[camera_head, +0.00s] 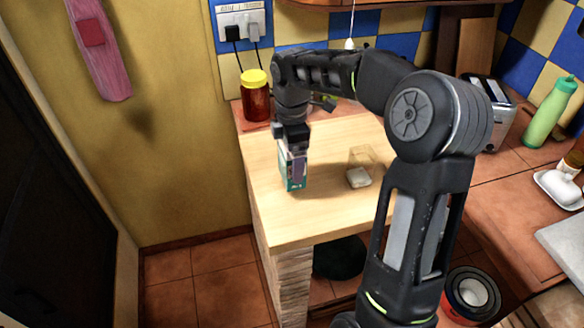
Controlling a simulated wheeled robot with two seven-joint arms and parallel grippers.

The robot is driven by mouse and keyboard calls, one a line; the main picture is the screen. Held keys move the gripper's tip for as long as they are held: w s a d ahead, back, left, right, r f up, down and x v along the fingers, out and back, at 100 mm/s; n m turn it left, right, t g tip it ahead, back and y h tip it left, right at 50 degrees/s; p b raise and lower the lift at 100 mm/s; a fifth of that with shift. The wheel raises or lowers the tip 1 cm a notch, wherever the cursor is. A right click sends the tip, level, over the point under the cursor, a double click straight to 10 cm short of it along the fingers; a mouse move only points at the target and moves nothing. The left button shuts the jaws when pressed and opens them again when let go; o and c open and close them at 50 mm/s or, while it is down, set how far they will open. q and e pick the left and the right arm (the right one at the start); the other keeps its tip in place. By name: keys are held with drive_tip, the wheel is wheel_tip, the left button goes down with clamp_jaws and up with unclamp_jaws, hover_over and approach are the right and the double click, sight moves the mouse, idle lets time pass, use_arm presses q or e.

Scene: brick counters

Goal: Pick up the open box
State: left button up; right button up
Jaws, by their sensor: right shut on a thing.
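A small teal and white box (294,183) stands on the light wooden counter top (325,215) near its left edge. My right gripper (295,158) reaches down from above and is shut on the box. Its fingers hide much of the box, so I cannot see whether its top is open, nor whether its base touches the wood. My left gripper is not in view.
A clear container (361,165) with something white in it stands to the right on the wood. A yellow-lidded jar (255,95) is at the back left. A toaster (493,110) and green bottle (550,112) stand at right. The wooden top's front is clear.

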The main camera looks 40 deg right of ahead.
wheel_tip(320, 180, up, 6)
drive_tip(key=shift+r, duration=0.35)
idle(0.4)
